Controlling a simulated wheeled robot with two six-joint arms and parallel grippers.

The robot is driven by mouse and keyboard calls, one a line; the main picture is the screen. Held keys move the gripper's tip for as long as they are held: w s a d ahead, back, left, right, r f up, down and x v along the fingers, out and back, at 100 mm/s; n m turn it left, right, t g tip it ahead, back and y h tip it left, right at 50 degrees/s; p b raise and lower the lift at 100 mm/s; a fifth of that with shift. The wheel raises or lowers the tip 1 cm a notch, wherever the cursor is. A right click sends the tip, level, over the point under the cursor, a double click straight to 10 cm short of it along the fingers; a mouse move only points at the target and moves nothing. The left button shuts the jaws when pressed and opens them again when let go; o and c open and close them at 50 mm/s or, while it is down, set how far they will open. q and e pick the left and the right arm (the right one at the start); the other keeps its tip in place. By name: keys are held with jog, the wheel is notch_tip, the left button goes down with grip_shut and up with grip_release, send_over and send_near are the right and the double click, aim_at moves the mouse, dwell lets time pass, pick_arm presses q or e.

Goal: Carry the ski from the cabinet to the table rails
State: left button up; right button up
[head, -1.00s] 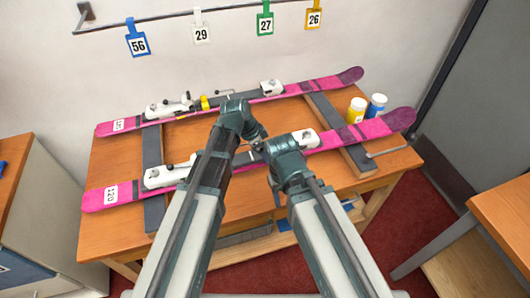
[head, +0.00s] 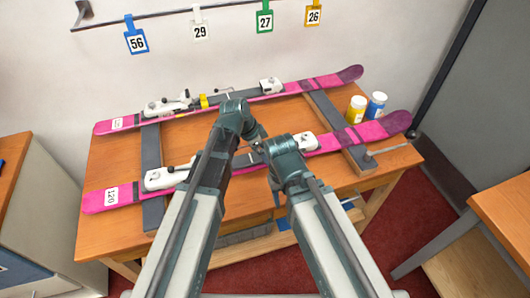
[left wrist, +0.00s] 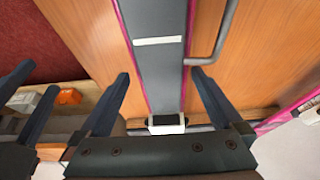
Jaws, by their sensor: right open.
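The near pink ski (head: 345,136), labelled 120, lies across the two dark grey rails, the left one (head: 152,150) and the right one (head: 335,117). A second pink ski (head: 310,86) lies behind it across the same rails. My right gripper (head: 257,147) is open at the middle of the near ski; my own arms hide much of this area. My left gripper (left wrist: 160,76) is open in the left wrist view, one finger on each side of the ski's grey middle (left wrist: 160,75), with gaps between. In the head view its fingers are mostly hidden.
The wooden table (head: 105,158) carries the rails. A yellow jar (head: 356,110) and a blue jar (head: 376,106) stand behind the near ski's tip. A cabinet (head: 40,205) stands at left, another wooden surface (head: 505,215) at right. Numbered tags hang on the wall.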

pick_arm(q)
jog(key=shift+r, duration=0.1)
jog(key=shift+r+p, duration=0.5)
jog(key=shift+p, duration=0.1)
jog(key=p+v, duration=1.1)
jog(key=v, duration=0.1)
jog(key=s+a+f+n+y, duration=0.2)
jog(key=s+a+n+y, duration=0.2)
jog(key=s+a+n, duration=0.8)
jog(key=s+d+m+g+y, duration=0.1)
jog(key=s+d, duration=0.2)
jog(key=d, duration=0.7)
jog(key=shift+r+g, duration=0.2)
jog(key=shift+g, duration=0.1)
